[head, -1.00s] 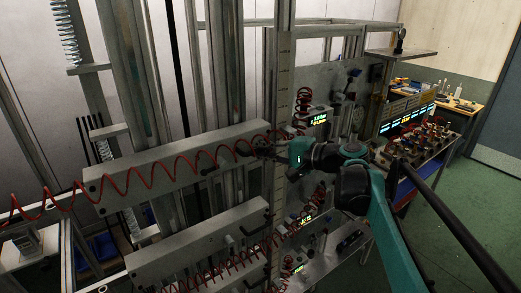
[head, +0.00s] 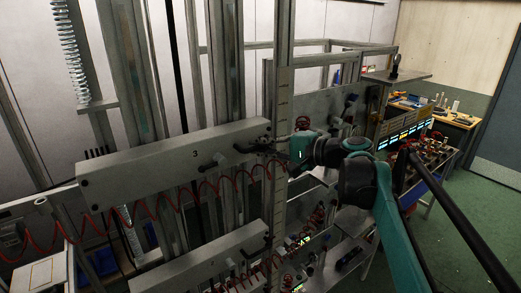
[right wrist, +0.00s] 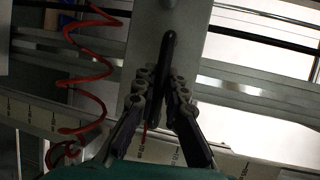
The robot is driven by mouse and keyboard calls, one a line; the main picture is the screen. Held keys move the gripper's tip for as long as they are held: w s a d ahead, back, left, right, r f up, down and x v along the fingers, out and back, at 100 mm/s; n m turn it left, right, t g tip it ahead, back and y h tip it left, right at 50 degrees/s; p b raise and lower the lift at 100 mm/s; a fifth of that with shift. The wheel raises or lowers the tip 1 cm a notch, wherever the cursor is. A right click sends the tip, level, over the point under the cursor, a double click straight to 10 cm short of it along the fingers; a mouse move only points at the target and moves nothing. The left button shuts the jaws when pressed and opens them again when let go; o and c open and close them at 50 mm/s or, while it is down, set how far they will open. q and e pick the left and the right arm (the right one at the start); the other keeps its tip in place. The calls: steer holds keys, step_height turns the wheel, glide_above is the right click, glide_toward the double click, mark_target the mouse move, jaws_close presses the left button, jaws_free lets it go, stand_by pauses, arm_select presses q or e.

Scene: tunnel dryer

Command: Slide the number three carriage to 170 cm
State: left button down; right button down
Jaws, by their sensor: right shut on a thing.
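The number three carriage (head: 135,173) is a long grey beam marked "3" across the upright rails in the head view. My right gripper (head: 264,148) is at the black handle near its right end. In the right wrist view, the gripper's fingers (right wrist: 165,88) are shut on either side of the dark handle (right wrist: 168,52), which stands out from the grey carriage face (right wrist: 187,22). The upright scale (head: 284,95) stands just right of the carriage end. My left gripper is out of view.
A second grey carriage (head: 190,268) sits below on the same rails. A red coiled cable (head: 150,210) hangs in front, under the number three carriage. A bench with instruments (head: 405,125) stands at the right. Green floor (head: 470,215) is open at far right.

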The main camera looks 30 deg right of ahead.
steer(key=c, duration=1.6)
jaws_free()
steer(key=v, duration=1.2)
steer(key=shift+w, duration=0.1)
